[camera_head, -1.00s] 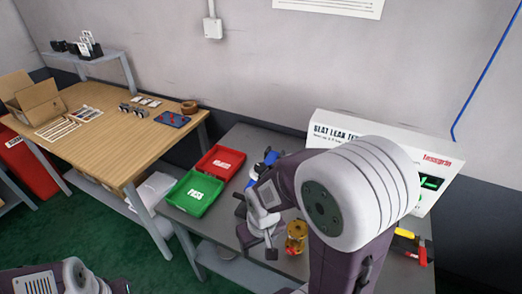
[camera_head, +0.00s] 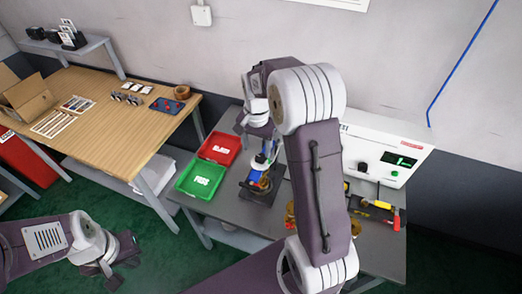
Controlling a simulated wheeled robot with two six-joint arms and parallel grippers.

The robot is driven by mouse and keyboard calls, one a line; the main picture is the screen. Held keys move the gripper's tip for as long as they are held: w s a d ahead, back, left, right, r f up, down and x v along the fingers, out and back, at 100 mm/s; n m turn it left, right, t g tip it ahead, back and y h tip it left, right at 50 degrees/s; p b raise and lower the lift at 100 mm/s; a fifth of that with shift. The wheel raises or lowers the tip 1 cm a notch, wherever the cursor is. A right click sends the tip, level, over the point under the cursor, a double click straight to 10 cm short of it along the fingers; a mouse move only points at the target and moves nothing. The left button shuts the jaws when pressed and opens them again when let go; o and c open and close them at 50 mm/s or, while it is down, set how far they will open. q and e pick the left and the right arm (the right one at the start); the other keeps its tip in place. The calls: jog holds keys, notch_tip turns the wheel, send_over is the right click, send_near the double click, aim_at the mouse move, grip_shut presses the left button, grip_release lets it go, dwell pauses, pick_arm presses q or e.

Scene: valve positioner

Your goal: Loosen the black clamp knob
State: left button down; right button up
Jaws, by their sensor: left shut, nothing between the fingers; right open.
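A valve fixture with blue, red and yellow-brown parts stands on a dark base plate (camera_head: 259,193) on the grey bench. I cannot make out the black clamp knob there; it is too small or hidden. My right gripper (camera_head: 257,136) points down above the back of the fixture, open, and appears apart from it. My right arm crosses in front of the bench. My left gripper (camera_head: 122,270) is shut and empty, low at the lower left, in front of the bench and far from the fixture.
A green tray (camera_head: 181,187) and a red tray (camera_head: 205,153) lie left of the fixture. A brass part (camera_head: 290,214) is partly behind my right arm. A white leak tester (camera_head: 365,142) and tools (camera_head: 378,204) are at the right. A wooden table (camera_head: 120,125) stands left.

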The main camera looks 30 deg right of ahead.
aim_at(261, 157)
jog(key=w+d+f+m, duration=0.1)
jog(key=f, duration=0.1)
jog(key=w+d+f+m+p, duration=0.1)
jog(key=f, duration=0.2)
jog(key=w+d+f+m, duration=0.1)
jog(key=f, duration=0.1)
jog(key=shift+f+g+p, duration=0.25)
jog(key=shift+g+p, duration=0.05)
jog(key=shift+p, duration=0.1)
jog(key=shift+s+f, duration=0.1)
jog(key=shift+f, duration=0.5)
grip_shut()
